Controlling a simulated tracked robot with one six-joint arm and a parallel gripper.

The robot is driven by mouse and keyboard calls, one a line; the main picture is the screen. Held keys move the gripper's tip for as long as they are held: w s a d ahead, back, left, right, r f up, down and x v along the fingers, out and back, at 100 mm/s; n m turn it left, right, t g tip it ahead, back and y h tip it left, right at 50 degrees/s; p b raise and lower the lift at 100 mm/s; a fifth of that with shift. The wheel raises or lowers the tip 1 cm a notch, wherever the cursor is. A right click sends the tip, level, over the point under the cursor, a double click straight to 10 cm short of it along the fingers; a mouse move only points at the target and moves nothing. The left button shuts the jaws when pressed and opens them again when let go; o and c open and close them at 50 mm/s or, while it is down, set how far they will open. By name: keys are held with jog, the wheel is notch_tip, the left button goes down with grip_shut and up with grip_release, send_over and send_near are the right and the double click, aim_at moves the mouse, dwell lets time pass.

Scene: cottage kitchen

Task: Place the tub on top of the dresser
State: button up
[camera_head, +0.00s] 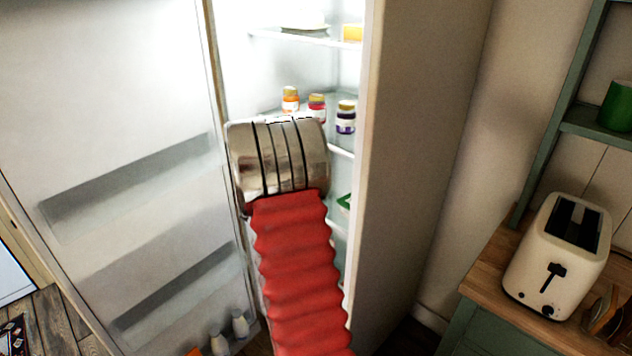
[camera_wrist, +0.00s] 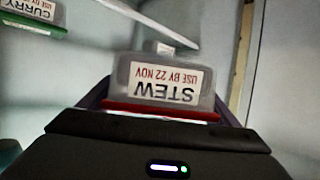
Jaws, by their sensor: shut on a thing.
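In the wrist view a clear tub (camera_wrist: 190,100) with a red lid (camera_wrist: 160,112) carries a label reading STEW, USE BY 22 NOV, upside down in the picture. My gripper (camera_wrist: 160,104) is shut on the tub, with its dark fingers at either side. In the head view my arm reaches into the open fridge (camera_head: 345,60) and hides the gripper and the tub. A green unit with a wooden top (camera_head: 490,282) and a shelf above, probably the dresser, stands at the right; its upper top is out of view.
A second tub (camera_wrist: 30,12), labelled CURRY, with a green lid, is at the wrist view's upper left. Small jars (camera_head: 317,103) stand on a fridge shelf by my arm. The open fridge door (camera_head: 110,120) is at left. A toaster (camera_head: 562,255) occupies the wooden top.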

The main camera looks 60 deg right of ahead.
jog(key=w+a+n+t+y, duration=0.3)
jog(key=w+a, duration=0.1)
jog(key=a, duration=0.9)
jog(key=w+a+n+t+y, duration=0.2)
jog(key=w+a+n, duration=0.2)
jog(key=a, duration=1)
jog(key=a+r+n+t+y, duration=0.1)
jog(key=a+n+y, duration=0.4)
jog(key=a, duration=1.8)
jog(key=shift+s+a+r+t+y, duration=0.3)
jog(key=shift+s+t+y, duration=0.1)
jog(key=shift+y, duration=0.4)
jog(key=shift+s, duration=0.15)
